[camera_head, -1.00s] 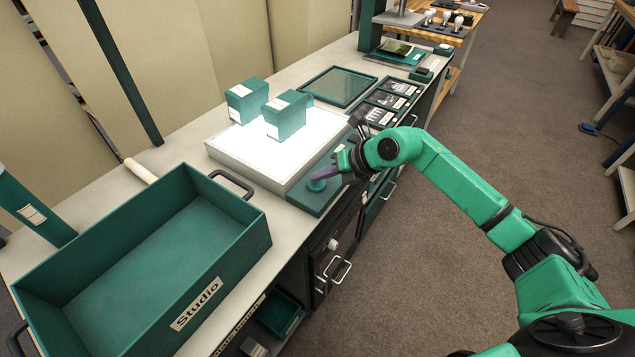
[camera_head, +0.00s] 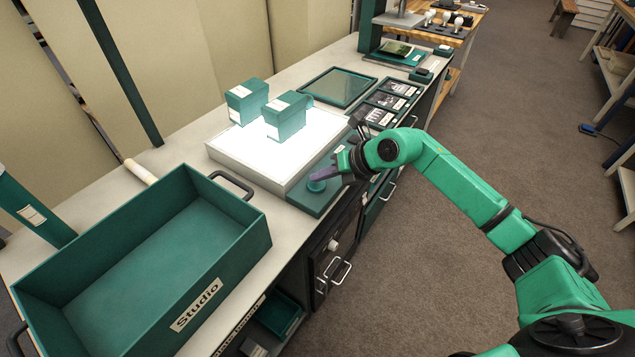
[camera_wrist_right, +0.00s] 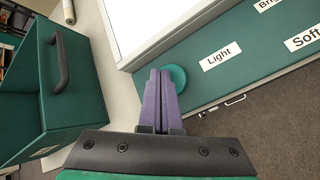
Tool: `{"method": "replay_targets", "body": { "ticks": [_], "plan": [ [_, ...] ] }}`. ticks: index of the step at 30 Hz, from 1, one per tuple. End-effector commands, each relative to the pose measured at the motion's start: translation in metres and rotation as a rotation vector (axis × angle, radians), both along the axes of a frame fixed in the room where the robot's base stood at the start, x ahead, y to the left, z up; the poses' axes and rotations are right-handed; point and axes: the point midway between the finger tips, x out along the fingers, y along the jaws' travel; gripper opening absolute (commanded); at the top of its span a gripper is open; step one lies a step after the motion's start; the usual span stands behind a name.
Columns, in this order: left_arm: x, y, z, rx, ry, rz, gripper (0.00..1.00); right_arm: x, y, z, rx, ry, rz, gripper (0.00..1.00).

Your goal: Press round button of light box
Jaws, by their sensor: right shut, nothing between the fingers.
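The light box (camera_head: 250,166) is a low white box on the counter with a bright, lit top. Its green control panel (camera_head: 310,199) runs along its front. The round green button (camera_head: 317,185) sits at the panel's near end; in the right wrist view the button (camera_wrist_right: 179,76) is beside a "Light" label (camera_wrist_right: 221,57). My right gripper (camera_head: 318,179) is shut and empty, its purple fingers pointing at the button. In the wrist view the fingertips (camera_wrist_right: 160,72) overlap the button's left part; I cannot tell whether they touch it. My left gripper is out of view.
A large green "Studio" bin (camera_head: 238,263) is at the near left of the counter. A green-framed tray (camera_head: 338,87) lies behind. Open floor is to the right.

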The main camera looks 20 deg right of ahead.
Motion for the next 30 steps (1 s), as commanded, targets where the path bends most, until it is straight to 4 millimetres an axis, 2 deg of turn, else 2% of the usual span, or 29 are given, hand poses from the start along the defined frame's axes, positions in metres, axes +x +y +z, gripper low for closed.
{"method": "replay_targets", "body": {
  "ticks": [14, 21, 30],
  "plan": [
    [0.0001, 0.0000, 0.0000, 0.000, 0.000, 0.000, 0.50, 0.0000, 0.0000, 0.0000, 0.000, 0.000, 0.000, 0.00],
    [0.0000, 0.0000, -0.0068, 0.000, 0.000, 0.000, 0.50, 0.0001, -0.0001, -0.0094, 0.000, -0.001, -0.001, 0.00],
    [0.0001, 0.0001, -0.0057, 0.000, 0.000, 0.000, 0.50, -0.0003, -0.0001, -0.0092, -0.001, 0.001, 0.000, 0.00]
  ]
}}
